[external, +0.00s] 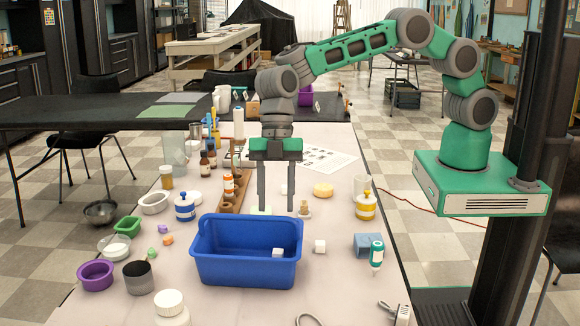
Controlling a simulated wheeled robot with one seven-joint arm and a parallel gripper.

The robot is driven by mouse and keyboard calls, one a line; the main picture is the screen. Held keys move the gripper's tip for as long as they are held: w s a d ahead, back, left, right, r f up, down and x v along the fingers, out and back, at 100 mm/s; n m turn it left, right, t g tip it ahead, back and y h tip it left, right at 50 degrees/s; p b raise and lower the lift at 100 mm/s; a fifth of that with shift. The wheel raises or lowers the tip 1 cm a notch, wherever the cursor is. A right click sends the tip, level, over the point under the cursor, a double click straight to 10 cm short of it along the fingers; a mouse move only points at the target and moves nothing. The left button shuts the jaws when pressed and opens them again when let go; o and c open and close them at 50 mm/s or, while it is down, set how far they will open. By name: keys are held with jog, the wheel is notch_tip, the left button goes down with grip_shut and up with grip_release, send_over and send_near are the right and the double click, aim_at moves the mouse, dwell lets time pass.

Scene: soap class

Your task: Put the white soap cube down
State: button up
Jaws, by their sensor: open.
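A white soap cube (277,253) is inside the blue bin (245,272), near its right end. Another white cube (320,246) sits on the table just right of the bin. I cannot tell which of them the task means. My gripper (276,209) points straight down, with its two fingers apart. In the picture its fingertips are just above the bin's back rim. No cube is seen held between the fingers.
A yellow round piece (323,190) and a yellow-and-white jar (365,206) stand right of my gripper. A wooden rack (232,195) with bottles is to the left. Purple and green bowls are at left.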

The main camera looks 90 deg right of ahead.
jog(key=v, duration=1.2)
jog(key=s+d+r+m+t+h, duration=0.1)
jog(key=s+d+r+m, duration=0.2)
jog(key=s+d+m, duration=0.15)
jog(key=s+d+r+m+t, duration=0.1)
jog(key=s+d+r+m, duration=0.15)
jog(key=d, duration=0.35)
jog(key=s+d+f+m+h, duration=0.1)
jog(key=s+d+f+m, duration=0.2)
jog(key=s+d+m, duration=0.2)
jog(key=s+d+f+m+t+h, duration=0.1)
jog(key=s+d+f+m+h, duration=0.1)
jog(key=s+d+m, duration=0.3)
jog(key=s+d+f, duration=0.1)
jog(key=s+d, duration=0.3)
jog(key=s, duration=0.2)
jog(key=shift+s+d+f+m+t+p, duration=0.15)
jog(key=shift+d+f+m+t+p, duration=0.15)
jog(key=shift+d+m+p, duration=0.1)
